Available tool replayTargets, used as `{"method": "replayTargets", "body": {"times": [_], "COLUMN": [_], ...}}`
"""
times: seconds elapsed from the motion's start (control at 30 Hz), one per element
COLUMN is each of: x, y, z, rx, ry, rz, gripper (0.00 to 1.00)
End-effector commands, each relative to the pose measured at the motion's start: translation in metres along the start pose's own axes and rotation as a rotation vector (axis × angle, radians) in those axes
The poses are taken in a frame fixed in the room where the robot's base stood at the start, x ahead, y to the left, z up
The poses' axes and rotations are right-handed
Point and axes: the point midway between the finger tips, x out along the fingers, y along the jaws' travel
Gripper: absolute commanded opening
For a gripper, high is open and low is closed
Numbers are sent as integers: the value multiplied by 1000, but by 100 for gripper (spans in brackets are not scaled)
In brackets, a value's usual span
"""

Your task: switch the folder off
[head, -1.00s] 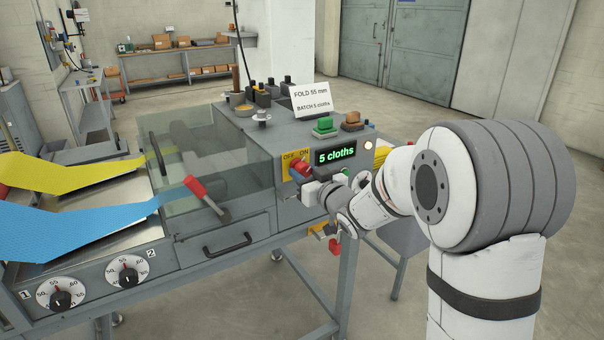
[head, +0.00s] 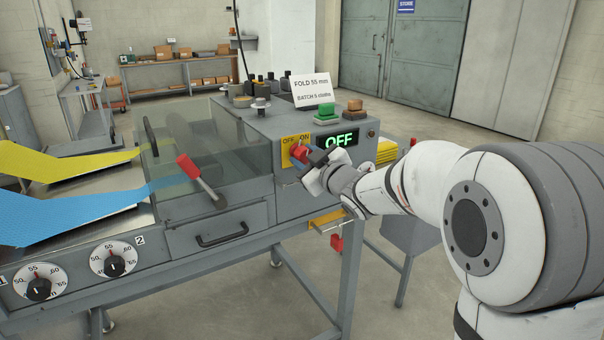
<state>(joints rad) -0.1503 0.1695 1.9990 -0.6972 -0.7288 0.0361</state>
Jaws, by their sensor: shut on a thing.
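The folder (head: 290,205) is a grey machine with a clear cover over its left part. Its display (head: 337,141) reads "OFF" in green. A red switch knob (head: 300,154) sits on the yellow OFF/ON plate (head: 288,156) left of the display. My gripper (head: 309,158) is at this knob, just below the display, and is shut on it. My gripper and wrist partly hide the knob and the panel under it.
A red-handled lever (head: 195,176) stands at the clear cover (head: 215,140). Yellow cloth (head: 60,163) and blue cloth (head: 70,213) run in from the left. Two dials (head: 114,260) are on the front. A sign (head: 310,90) and green block (head: 325,114) stand on top.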

Motion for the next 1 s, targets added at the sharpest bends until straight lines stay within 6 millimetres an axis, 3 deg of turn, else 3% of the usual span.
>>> {"method": "replayTargets", "body": {"times": [0.03,1.0], "x": [-1,0], "y": [-5,-2], "z": [8,5], "rx": [-44,-904], "ry": [-2,-3], "rz": [-3,-9], "gripper": [12,12]}}
